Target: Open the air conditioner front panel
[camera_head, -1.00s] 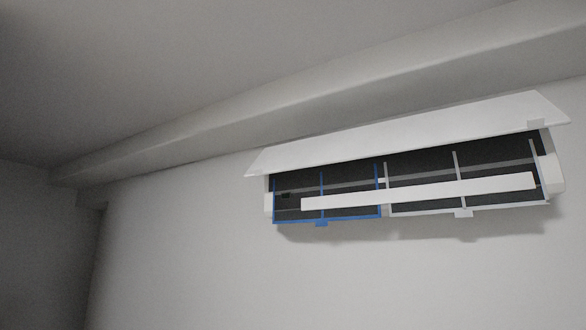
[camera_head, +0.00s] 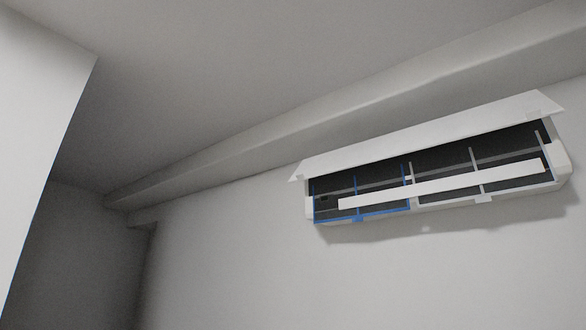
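The air conditioner (camera_head: 311,209) is a white unit mounted high on the wall at the right of the view. Its front panel (camera_head: 430,134) is swung up and stands out above the body like a lid. Below the panel, the dark inside shows, with a blue-framed filter (camera_head: 382,214) on the left and a grey-framed filter (camera_head: 482,198) on the right. A long white strip (camera_head: 440,184) runs across the front of the filters. Neither of my grippers is in view, and nothing is seen touching the panel.
A long ledge (camera_head: 330,115) runs along the top of the wall, above and behind the unit. A pale flat surface (camera_head: 30,120) fills the left edge. The wall (camera_head: 260,270) below the unit is bare.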

